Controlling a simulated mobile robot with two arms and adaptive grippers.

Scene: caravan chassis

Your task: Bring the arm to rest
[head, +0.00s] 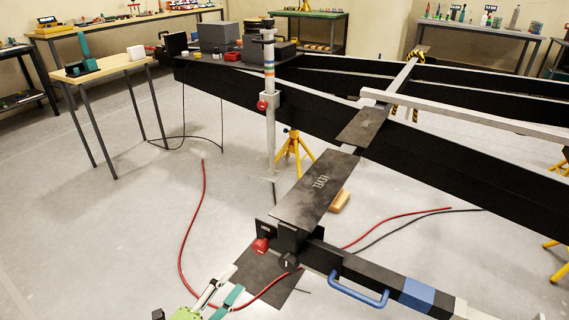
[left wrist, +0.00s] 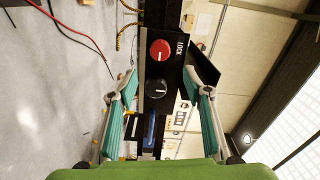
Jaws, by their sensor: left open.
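My left gripper (head: 223,297) is at the bottom of the head view, with a green body and teal finger pads. It is open and empty. In the left wrist view its two fingers (left wrist: 165,88) stand wide apart, one on each side of a black lock housing. This housing carries a red knob (left wrist: 160,50) and a black knob (left wrist: 157,88), and the word LOCK. In the head view the red knob (head: 261,245) and black knob (head: 289,262) sit just beyond the gripper. I see no contact with the fingers. My right gripper is not in view.
A black drawbar with a blue handle (head: 358,289) runs to the lower right. A dark plate (head: 316,188) leads to the chassis beam (head: 235,92). A jockey post (head: 269,130) stands upright. Red hose (head: 186,235) lies on the floor.

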